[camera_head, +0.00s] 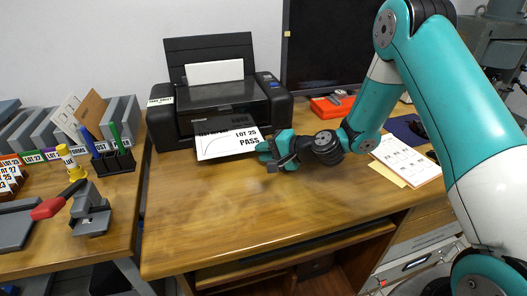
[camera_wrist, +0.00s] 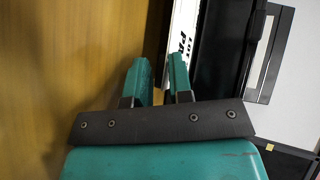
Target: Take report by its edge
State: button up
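The report (camera_head: 228,143) is a white sheet with a curve and the words "LOT 25 PASS". It sticks out of the front of the black printer (camera_head: 217,95), over the desk. My gripper (camera_head: 265,151) is at the sheet's right edge. In the wrist view my gripper (camera_wrist: 159,60) shows two teal fingers with a gap between them. The report (camera_wrist: 184,30) shows there as a narrow white strip, partly behind the right finger. I cannot tell whether that finger touches it.
The wooden desk (camera_head: 230,215) is clear in front of the printer. A red box (camera_head: 331,106) and a dark monitor (camera_head: 330,45) stand behind my arm. Printed sheets (camera_head: 405,160) lie at the right. A side table (camera_head: 40,240) at the left holds a pen holder (camera_head: 115,161) and a stapler-like tool (camera_head: 88,212).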

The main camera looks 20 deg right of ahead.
jog(key=shift+c, duration=0.4)
grip_shut()
notch_tip(320, 180, up, 3)
jog(key=shift+f+p, duration=0.15)
jog(key=shift+p, duration=0.95)
jog(key=shift+f, duration=0.1)
jog(key=shift+d, duration=0.1)
jog(key=v, duration=1.4)
jog(key=shift+s+d+f, duration=0.3)
jog(key=shift+s, duration=0.05)
